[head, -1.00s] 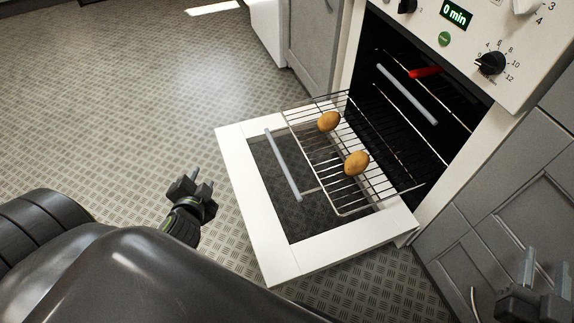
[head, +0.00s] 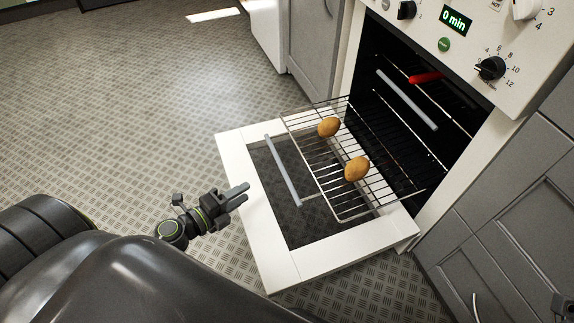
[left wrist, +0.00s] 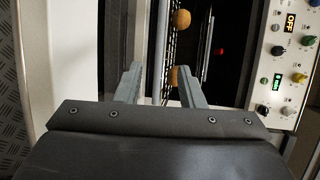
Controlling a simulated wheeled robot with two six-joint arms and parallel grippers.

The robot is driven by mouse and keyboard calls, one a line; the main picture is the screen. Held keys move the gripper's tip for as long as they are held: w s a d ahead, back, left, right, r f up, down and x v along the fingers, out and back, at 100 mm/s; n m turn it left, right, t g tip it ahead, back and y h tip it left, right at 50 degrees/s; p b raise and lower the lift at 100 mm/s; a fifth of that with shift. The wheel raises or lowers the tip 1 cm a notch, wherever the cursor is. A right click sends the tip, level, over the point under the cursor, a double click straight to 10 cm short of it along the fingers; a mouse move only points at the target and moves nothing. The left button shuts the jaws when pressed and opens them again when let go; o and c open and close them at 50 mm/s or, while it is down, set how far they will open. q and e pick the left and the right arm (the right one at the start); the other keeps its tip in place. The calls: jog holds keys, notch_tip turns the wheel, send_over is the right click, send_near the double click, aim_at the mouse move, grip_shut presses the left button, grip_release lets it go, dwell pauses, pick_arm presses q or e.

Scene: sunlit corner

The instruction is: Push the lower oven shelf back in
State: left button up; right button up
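The lower oven shelf (head: 327,178) is a wire rack pulled out over the lowered oven door (head: 345,250). Two brown potatoes, one farther (head: 328,127) and one nearer (head: 357,168), lie on it. The potatoes also show in the left wrist view (left wrist: 182,19). My left gripper (head: 246,191) is over the door's left edge, pointing toward the shelf's front and apart from it. In the left wrist view its two fingers (left wrist: 159,72) are spread with nothing held. Only a piece of my right gripper (head: 564,305) shows at the lower right edge; its fingers are not clear.
Inside the dark oven are a light bar (head: 407,99) and a red item (head: 426,77). Grey cupboards (head: 500,230) flank the oven. The patterned floor (head: 130,110) to the left is clear.

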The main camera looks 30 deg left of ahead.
pick_arm(q)
jog(key=b+x, duration=0.2)
jog(key=x, duration=1.5)
jog(key=shift+w+f, duration=0.1)
jog(key=shift+c, duration=0.4)
grip_shut()
